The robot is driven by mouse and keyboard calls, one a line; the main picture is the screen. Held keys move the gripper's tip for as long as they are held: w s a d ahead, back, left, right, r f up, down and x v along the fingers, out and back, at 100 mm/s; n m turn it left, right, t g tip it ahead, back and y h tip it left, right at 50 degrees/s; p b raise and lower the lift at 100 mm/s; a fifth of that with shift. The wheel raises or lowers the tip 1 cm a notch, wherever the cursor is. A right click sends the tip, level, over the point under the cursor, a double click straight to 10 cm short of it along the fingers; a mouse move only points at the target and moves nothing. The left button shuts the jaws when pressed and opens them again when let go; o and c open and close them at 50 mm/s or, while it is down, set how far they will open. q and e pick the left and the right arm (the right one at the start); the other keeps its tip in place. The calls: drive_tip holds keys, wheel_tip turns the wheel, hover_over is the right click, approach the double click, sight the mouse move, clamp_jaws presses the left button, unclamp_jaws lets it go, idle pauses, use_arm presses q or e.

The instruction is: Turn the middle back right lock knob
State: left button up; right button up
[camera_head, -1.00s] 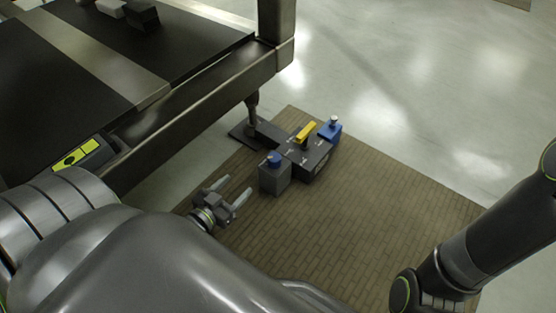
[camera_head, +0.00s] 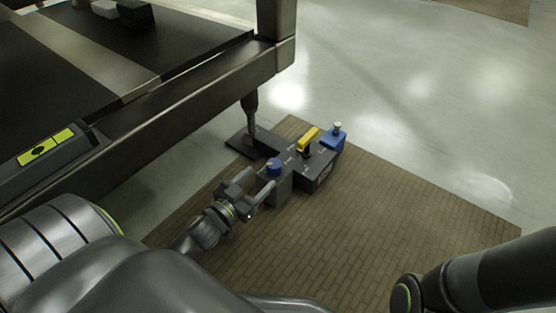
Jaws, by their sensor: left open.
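A dark grey lock unit (camera_head: 318,169) stands on the brown mat beside the table leg. It carries a yellow handle (camera_head: 308,138) on top. A round blue knob (camera_head: 274,166) sits on its near grey block (camera_head: 277,188), and a blue block with a silver knob (camera_head: 334,137) is at its far right end. I cannot tell for certain which one is the named lock knob. My left gripper (camera_head: 260,181) is open, its fingers pointing at the near blue knob from the lower left, very close to the near block. I cannot tell whether they touch it. My right gripper is out of view.
A large dark table (camera_head: 200,85) with a thick metal edge fills the upper left, its leg foot (camera_head: 249,140) beside the lock unit. A yellow-green panel (camera_head: 45,147) is on its near side. The mat (camera_head: 380,230) is clear to the right.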

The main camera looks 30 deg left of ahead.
sight(278, 160)
use_arm(q)
drive_tip(key=w, duration=0.9)
drive_tip(key=shift+w+d+p, duration=0.3)
drive_tip(key=shift+w+d, duration=0.05)
drive_tip(key=shift+d, duration=0.05)
